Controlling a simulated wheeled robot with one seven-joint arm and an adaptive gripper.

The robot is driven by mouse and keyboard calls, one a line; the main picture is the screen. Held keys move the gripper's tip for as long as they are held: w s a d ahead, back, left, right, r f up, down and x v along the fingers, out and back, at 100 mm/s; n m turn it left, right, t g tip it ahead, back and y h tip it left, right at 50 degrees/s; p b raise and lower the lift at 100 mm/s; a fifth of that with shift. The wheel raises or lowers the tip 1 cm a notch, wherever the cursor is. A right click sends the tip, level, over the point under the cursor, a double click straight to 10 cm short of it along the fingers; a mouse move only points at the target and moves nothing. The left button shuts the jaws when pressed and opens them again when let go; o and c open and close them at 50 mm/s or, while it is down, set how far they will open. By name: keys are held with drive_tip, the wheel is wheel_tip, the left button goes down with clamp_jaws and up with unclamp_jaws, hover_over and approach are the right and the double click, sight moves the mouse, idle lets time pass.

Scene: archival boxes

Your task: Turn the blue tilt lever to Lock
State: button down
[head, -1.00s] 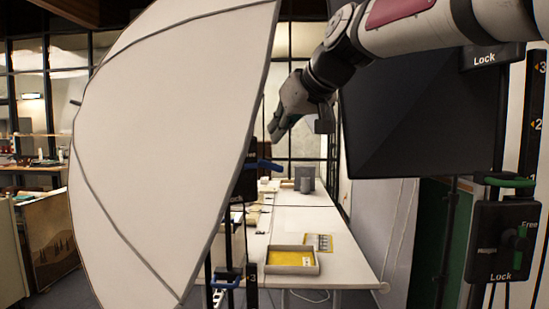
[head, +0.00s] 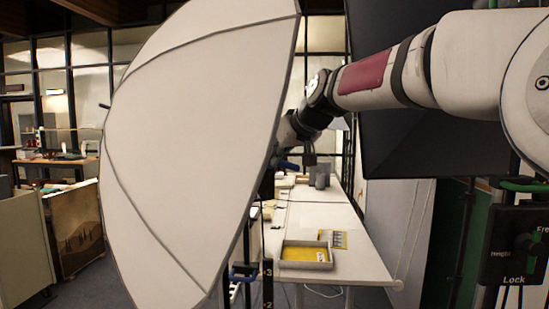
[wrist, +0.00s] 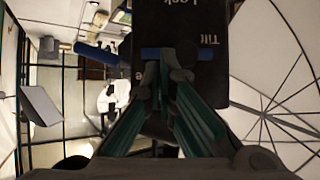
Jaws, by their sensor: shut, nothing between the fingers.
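The dark tilt panel (wrist: 208,75) shows upside down in the wrist view, with "Lock" at its top and "Tilt" at its right. In the head view, a small part of the blue lever (head: 288,165) shows beside the white umbrella's edge. My gripper is mostly hidden there behind the umbrella.
The large white umbrella (head: 190,150) fills the left centre, close to my arm. A black softbox (head: 405,125) stands behind the arm. A second panel with a green lever (head: 525,243) is at right. A table (head: 335,215) with a yellow-lined tray (head: 307,265) stretches back.

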sight(268, 165)
drive_tip(key=shift+p+x, duration=0.35)
drive_tip(key=shift+x, duration=1.4)
drive_tip(key=shift+w+d, duration=0.1)
drive_tip(key=shift+w+d+f+m+g+y+b, duration=0.15)
drive_tip(key=shift+f+m+g+y+b, duration=0.3)
drive_tip(key=shift+m+y+b, duration=0.65)
drive_tip(key=shift+s+a+f+m+g+y+b, duration=0.15)
drive_tip(key=shift+f+m+y+b, duration=0.5)
drive_tip(key=shift+m+y+b, duration=0.7)
drive_tip(key=shift+s+a+f+m+g+y+b, duration=0.25)
drive_tip(key=shift+f+m+y+b, duration=0.4)
drive_tip(key=shift+m+y+b, duration=0.65)
drive_tip(key=shift+w+f+m+g+y+b, duration=0.1)
drive_tip(key=shift+f+m+g+y+b, duration=0.15)
drive_tip(key=shift+f+m+y+b, duration=1)
drive_tip(key=shift+s+a+r+b, duration=0.1)
drive_tip(key=shift+r+b, duration=0.45)
drive_tip(key=shift+b, duration=0.05)
